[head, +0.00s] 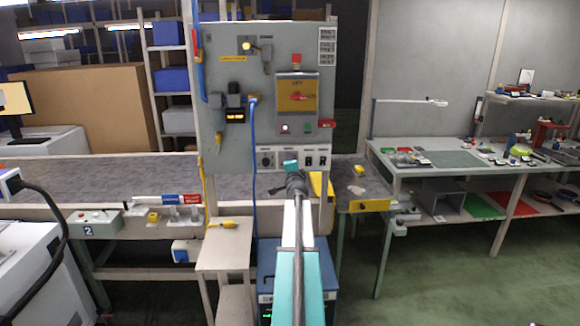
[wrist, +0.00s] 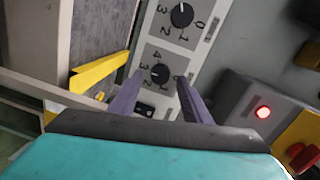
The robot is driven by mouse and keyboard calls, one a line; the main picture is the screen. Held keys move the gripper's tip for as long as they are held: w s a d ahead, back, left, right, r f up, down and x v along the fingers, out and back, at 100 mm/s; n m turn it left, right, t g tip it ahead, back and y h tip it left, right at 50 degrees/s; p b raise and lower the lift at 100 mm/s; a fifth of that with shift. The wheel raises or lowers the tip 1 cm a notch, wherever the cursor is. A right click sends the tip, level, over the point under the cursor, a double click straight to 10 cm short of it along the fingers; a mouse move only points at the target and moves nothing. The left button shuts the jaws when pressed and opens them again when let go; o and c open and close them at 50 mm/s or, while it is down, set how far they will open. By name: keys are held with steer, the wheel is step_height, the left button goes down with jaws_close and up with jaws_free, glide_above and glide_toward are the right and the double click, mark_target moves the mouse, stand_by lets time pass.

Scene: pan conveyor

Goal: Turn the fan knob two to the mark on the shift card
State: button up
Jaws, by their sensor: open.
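No label shows which one is fan knob two. My gripper (wrist: 160,78) is open, its two purple fingers on either side of the nearer knob in the picture; contact cannot be told. In the head view my teal gripper (head: 291,167) is in front of the strip and hides part of it. A knob (head: 266,159) shows left of it. White cards (head: 327,46) hang at the panel's upper right; their writing is too small to read.
The grey control panel (head: 225,140) carries a yellow-backed red switch (head: 297,96) and a lit button box (wrist: 250,108). A yellow bracket (wrist: 98,72) is left of my fingers. A conveyor belt (head: 120,180) runs behind. The green floor at right is clear.

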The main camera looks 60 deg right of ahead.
steer(key=b+v, duration=0.1)
steer(key=v, duration=1.1)
steer(key=shift+s+a+b, duration=0.2)
steer(key=shift+a+b, duration=0.1)
steer(key=shift+b, duration=0.1)
stand_by(0.5)
